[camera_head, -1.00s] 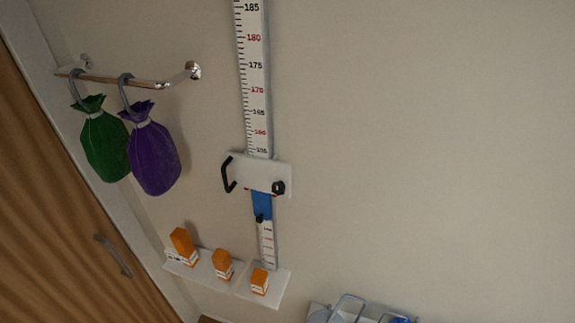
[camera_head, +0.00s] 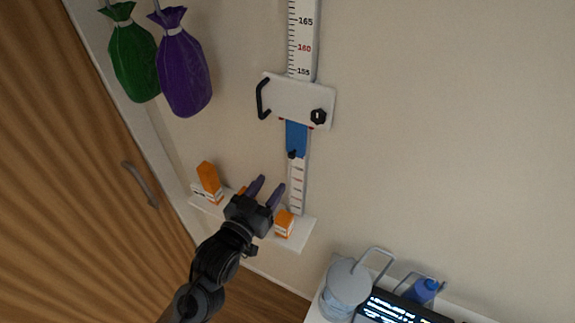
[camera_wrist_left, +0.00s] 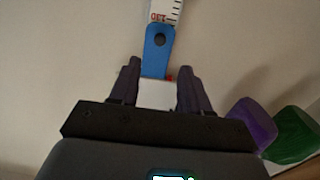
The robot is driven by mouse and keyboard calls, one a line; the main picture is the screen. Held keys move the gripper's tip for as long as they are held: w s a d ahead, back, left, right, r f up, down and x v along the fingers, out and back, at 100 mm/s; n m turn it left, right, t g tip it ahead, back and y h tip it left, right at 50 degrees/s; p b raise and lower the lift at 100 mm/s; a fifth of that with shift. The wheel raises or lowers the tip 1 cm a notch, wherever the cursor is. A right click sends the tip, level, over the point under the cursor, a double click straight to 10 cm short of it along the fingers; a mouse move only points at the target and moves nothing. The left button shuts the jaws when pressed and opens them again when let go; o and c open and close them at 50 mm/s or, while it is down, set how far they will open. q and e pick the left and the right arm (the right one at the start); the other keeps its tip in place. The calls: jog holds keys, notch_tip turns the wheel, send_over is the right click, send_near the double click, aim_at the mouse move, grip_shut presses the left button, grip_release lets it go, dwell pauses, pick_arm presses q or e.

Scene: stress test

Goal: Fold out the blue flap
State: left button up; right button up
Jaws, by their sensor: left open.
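The blue flap (camera_head: 296,138) hangs below the white slider block (camera_head: 300,100) on the wall-mounted height scale (camera_head: 297,190). A small black knob (camera_head: 293,155) sits at its lower end. My left gripper (camera_head: 267,189) is open and empty, below and left of the flap, in front of the small shelf. In the left wrist view the blue flap (camera_wrist_left: 157,50) lies beyond my open fingers (camera_wrist_left: 158,85), centred between them and apart from them. A dark round spot, the knob or a hole, shows on it. My right gripper is in neither view.
A white shelf (camera_head: 300,235) with orange-and-white boxes (camera_head: 285,223) is close to my left gripper. Green (camera_head: 133,55) and purple (camera_head: 184,70) bags hang at the upper left. A wooden door (camera_head: 60,190) is at left. A lidded container (camera_head: 345,290) stands lower right.

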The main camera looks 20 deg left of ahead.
aim_at(290, 156)
pick_arm(q)
jog(key=w, duration=0.2)
jog(key=w+p, duration=0.1)
jog(key=w, duration=0.2)
jog(key=w+d+p, duration=0.1)
jog(key=w, duration=0.2)
jog(key=shift+w+r, duration=0.15)
jog(key=shift+w, duration=0.9)
jog(key=shift+c, duration=0.5)
grip_shut()
